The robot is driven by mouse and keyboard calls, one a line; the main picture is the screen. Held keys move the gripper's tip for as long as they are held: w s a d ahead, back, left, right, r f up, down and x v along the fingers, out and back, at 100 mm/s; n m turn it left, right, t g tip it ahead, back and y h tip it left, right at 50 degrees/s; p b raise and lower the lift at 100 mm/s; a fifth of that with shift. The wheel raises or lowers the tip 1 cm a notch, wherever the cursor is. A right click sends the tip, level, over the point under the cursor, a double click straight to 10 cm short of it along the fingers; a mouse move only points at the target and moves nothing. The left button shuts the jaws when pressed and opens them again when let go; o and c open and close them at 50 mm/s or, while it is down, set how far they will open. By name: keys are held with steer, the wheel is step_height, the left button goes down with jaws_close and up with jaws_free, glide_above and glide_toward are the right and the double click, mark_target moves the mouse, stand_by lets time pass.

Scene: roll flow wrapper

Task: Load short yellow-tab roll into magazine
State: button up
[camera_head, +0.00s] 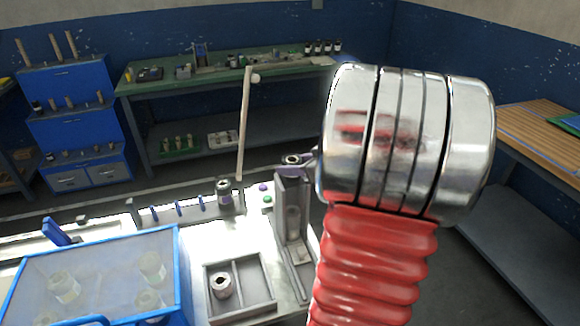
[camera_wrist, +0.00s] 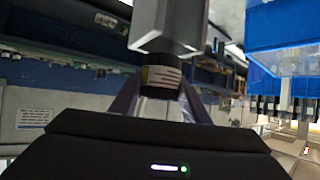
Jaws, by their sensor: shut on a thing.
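My gripper (camera_wrist: 162,98) is shut on a small roll (camera_wrist: 162,78) with a dark band and a pale striped label with a touch of yellow. In the wrist view the roll sits between the two fingers, right against a grey upright part (camera_wrist: 170,25). In the head view the held roll (camera_head: 292,159) is at the top of the upright grey magazine (camera_head: 290,190); I cannot tell whether it is inside the mouth or just above it. Another roll (camera_head: 294,222) shows low in the magazine channel. My arm hides most of the gripper in the head view.
A two-compartment tray (camera_head: 258,291) holds one roll (camera_head: 222,286) in its left compartment. A blue-framed clear box (camera_head: 100,240) with several rolls stands at the front left. A green bench (camera_head: 150,80) stands at the back.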

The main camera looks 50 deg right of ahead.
steer(key=shift+f, duration=1.4)
steer(key=o, duration=1.2)
steer(key=shift+f, duration=0.1)
steer(key=shift+o, duration=0.2)
steer(key=shift+a, duration=0.1)
steer(key=shift+s, duration=0.1)
steer(key=v, duration=1.3)
steer(key=shift+s+r, duration=0.25)
steer(key=shift+s, duration=0.05)
steer(key=shift+w, duration=0.1)
